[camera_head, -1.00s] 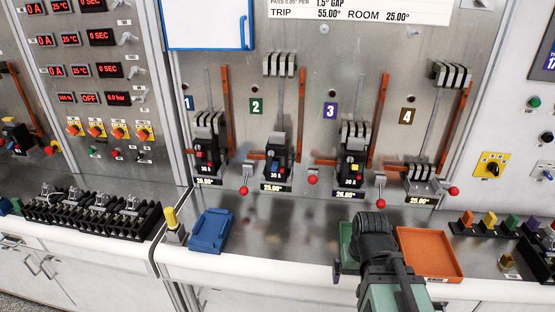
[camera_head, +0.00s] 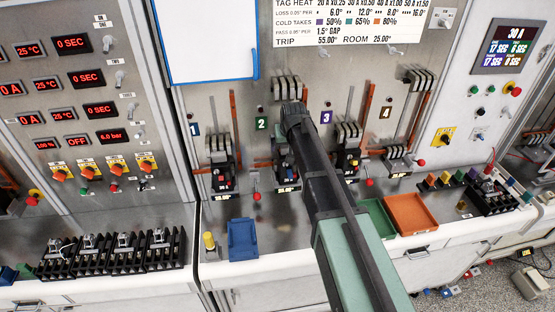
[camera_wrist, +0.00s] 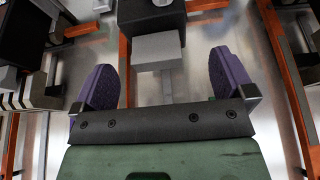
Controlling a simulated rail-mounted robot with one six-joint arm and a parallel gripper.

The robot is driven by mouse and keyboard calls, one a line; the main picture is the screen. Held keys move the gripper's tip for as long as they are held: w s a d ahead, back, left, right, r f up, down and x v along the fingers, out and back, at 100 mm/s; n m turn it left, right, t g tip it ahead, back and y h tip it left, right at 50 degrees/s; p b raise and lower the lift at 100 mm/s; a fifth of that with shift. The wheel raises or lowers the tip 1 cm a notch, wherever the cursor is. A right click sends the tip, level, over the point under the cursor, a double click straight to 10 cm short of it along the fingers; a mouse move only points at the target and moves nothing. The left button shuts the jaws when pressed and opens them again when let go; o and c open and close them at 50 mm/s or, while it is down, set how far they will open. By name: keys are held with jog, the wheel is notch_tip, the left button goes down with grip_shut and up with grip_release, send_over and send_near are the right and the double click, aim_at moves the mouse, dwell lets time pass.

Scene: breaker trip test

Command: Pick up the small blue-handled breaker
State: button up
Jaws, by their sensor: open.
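The breaker (camera_head: 283,163) in bay 2 is a small dark block mounted low on the metal panel. My arm covers much of it in the head view, and its blue handle is hardly visible now. In the wrist view, my gripper (camera_wrist: 165,86) is open, with its two purple fingers wide apart and nothing held between them. A grey block (camera_wrist: 158,47) and a black body (camera_wrist: 150,16) lie just ahead of the gap; I cannot tell for sure that they belong to the blue-handled breaker. The fingertips are hidden behind my arm in the head view.
Breakers in bay 1 (camera_head: 221,172) and bay 3 (camera_head: 347,160) flank bay 2, with upright orange bars between. A blue tray (camera_head: 242,240), a green tray (camera_head: 378,217) and an orange tray (camera_head: 411,214) sit on the counter below. Metal counter between them is partly clear.

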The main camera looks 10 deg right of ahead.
aim_at(287, 151)
jog(key=b+x, duration=0.4)
jog(key=x, duration=0.1)
jog(key=shift+s+d+f+b, duration=0.1)
jog(key=shift+d+f+b, duration=0.1)
jog(key=shift+b, duration=0.1)
jog(key=shift+r, duration=0.15)
jog(key=shift+c, duration=0.2)
jog(key=c, duration=1.7)
jog(key=shift+c, duration=0.2)
